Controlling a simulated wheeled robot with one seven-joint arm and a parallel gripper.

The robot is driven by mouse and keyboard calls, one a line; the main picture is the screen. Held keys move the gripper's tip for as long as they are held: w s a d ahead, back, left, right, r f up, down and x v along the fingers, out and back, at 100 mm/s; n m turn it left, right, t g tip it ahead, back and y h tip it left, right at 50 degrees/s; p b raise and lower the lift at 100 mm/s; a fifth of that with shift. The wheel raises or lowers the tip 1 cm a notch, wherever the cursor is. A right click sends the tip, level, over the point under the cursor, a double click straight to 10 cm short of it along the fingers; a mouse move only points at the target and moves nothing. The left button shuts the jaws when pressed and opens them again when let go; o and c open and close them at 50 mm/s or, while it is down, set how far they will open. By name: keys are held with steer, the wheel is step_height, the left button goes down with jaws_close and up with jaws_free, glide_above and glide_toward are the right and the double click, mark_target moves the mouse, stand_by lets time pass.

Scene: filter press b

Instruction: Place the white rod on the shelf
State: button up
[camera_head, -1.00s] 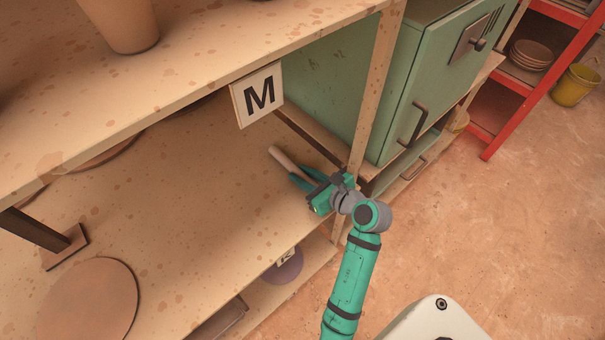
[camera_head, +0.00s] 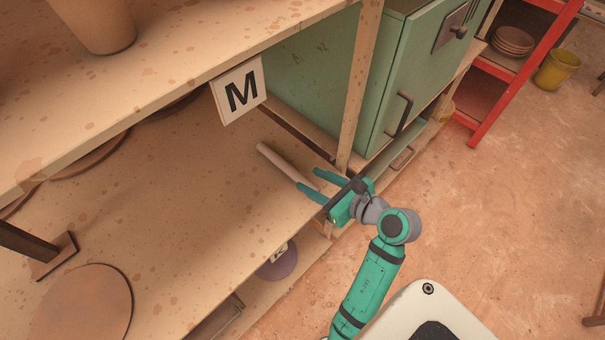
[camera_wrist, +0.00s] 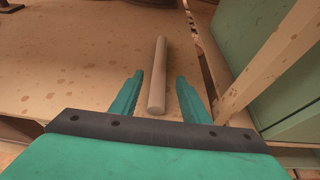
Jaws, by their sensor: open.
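The white rod (camera_head: 287,164) lies on the shelf (camera_head: 200,210) below the M sign, close to the wooden post at its right end. In the wrist view the rod (camera_wrist: 158,75) points away from me, its near end between the fingertips. My gripper (camera_head: 317,181) is open, with one teal finger on each side of the rod's near end. In the wrist view both fingers (camera_wrist: 157,88) stand clear of the rod, with gaps on both sides. The rod rests on the shelf surface.
A wooden post (camera_head: 357,90) and a green cabinet (camera_head: 400,75) stand just right of the rod. The upper shelf with the M sign (camera_head: 239,91) overhangs behind. A round brown disc (camera_head: 85,305) lies on the shelf at left. The shelf between is clear.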

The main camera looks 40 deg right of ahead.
steer(key=shift+v, duration=1.3)
